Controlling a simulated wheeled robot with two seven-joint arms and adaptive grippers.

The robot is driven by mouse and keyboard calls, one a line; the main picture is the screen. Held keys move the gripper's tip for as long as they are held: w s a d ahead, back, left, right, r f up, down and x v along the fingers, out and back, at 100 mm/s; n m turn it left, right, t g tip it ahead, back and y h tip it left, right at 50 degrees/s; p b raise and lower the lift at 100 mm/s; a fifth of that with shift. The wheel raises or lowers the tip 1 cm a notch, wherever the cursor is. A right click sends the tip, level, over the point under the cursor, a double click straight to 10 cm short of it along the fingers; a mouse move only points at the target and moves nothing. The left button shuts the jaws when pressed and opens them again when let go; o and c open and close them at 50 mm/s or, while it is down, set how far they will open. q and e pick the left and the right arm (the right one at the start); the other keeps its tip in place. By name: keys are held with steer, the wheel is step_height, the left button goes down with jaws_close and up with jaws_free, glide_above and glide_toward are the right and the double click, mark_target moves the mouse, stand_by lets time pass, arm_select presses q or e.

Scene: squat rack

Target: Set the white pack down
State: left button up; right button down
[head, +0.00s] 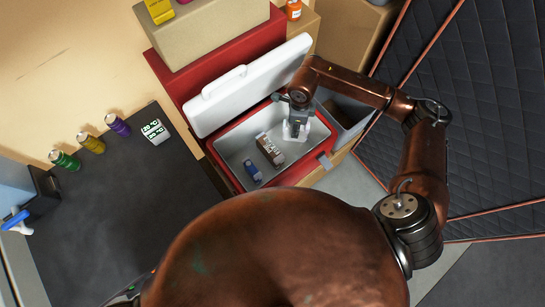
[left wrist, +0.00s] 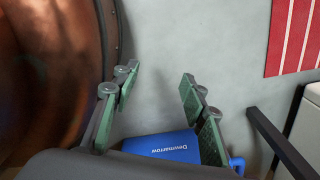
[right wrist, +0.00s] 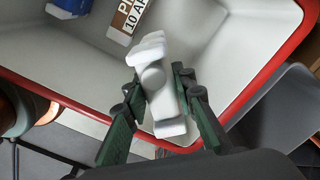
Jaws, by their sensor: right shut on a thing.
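The white pack (right wrist: 157,95) is between the fingers of my right gripper (right wrist: 155,100), which is shut on it. In the head view the same right gripper (head: 297,119) points down into the open red cooler (head: 222,171), with the white pack (head: 290,132) at its tips. Whether the pack touches the cooler floor cannot be told. The cooler's interior is pale. My left gripper (left wrist: 160,95) shows only in its own wrist view, with its green-padded fingers apart and nothing between the tips.
A labelled carton (head: 270,150) and a blue item (head: 253,170) lie in the cooler, left of the pack. The raised white lid (head: 250,85) stands behind. A blue Dewmarrow object (left wrist: 163,146) is below my left gripper.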

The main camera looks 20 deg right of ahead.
arm_select(q)
step_height(320, 180, down, 5)
steer(key=s+b, duration=0.3)
steer(key=b, duration=0.1)
arm_select(e)
steer(key=w+f+m+b, duration=0.1)
steer(key=f+m, duration=0.2)
steer(key=f, duration=0.2)
steer(key=w+d+f+m+b, duration=0.1)
steer(key=f+m, duration=0.2)
steer(key=f, duration=0.2)
steer(key=d+f+m+b, duration=0.1)
steer(key=f+m, duration=0.2)
steer(key=f, duration=0.2)
steer(key=shift+w+d+f, duration=0.1)
steer(key=shift+w+f, duration=0.1)
steer(key=shift+w, duration=0.2)
steer(key=shift+f, duration=0.15)
arm_select(q)
steer(key=w+r, duration=0.1)
steer(key=w, duration=0.7)
steer(key=shift+d, duration=0.45)
